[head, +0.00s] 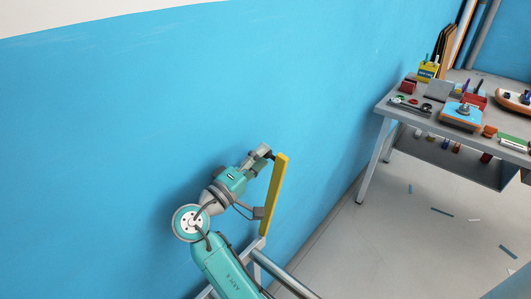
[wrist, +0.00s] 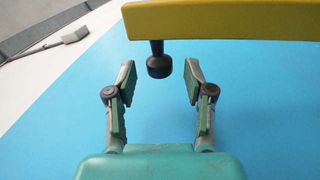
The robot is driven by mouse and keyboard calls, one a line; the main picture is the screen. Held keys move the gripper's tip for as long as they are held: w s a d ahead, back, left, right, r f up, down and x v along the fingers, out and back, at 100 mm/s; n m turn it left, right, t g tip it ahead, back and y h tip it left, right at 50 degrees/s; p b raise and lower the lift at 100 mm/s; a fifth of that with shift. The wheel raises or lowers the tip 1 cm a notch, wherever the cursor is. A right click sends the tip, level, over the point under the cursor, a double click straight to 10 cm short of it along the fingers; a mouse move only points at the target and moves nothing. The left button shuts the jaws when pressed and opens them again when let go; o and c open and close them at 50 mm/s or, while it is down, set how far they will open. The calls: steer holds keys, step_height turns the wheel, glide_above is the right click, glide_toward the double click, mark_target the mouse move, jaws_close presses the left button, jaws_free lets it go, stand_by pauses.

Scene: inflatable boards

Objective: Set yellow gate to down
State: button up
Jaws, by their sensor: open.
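The yellow gate (head: 273,196) is a yellow bar standing nearly upright, its top leaning slightly right, in the middle of the head view. Its lower end is by a grey metal post. In the wrist view the yellow gate (wrist: 230,20) crosses the top of the picture. A black knob (wrist: 158,66) sticks out from it towards my gripper. My gripper (wrist: 160,72) is open, and the knob appears between its fingertips, with a gap on both sides. In the head view my gripper (head: 264,152) is at the top end of the bar; its fingers are too small to tell apart.
A blue wall (head: 100,130) runs close behind my arm. Metal rails (head: 285,275) lie below the gate. A grey workbench (head: 386,104) with tools and trays stands at the right. The floor (head: 400,235) between has scattered small scraps and is otherwise clear.

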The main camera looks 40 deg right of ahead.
steer(key=shift+x, duration=1.2)
jaws_close()
